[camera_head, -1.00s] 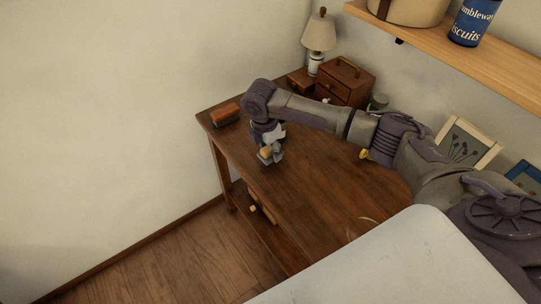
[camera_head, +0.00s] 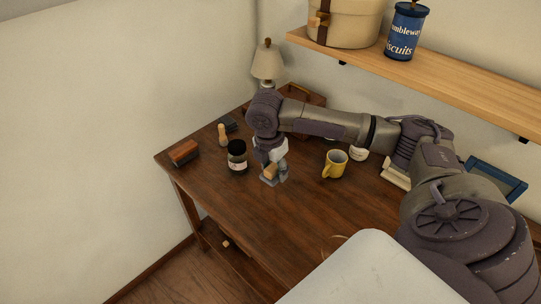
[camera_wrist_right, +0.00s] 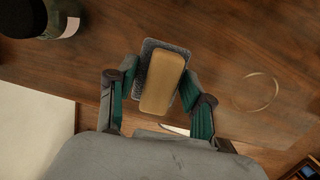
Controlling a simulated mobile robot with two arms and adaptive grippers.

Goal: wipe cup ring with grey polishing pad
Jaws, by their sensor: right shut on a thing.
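The grey polishing pad, a grey pad with a tan wooden block on its back, is in my right gripper (camera_head: 273,171). In the right wrist view the tan block (camera_wrist_right: 162,82) lies between the two fingers of that gripper (camera_wrist_right: 160,86), with grey pad edges around it. The pad is low over the brown desk (camera_head: 225,200); I cannot tell whether it touches the wood. The cup ring (camera_wrist_right: 278,90), a thin pale circle on the wood, shows right of the pad in the right wrist view, apart from it. My left gripper is out of view.
A dark-lidded jar (camera_head: 237,160) stands just left of my right gripper, with a reddish-brown brush (camera_head: 184,152) farther left. A yellow mug (camera_head: 334,166) and a small white jar (camera_head: 358,154) stand right. A shelf (camera_head: 440,80) hangs above. The desk's front area is mostly clear.

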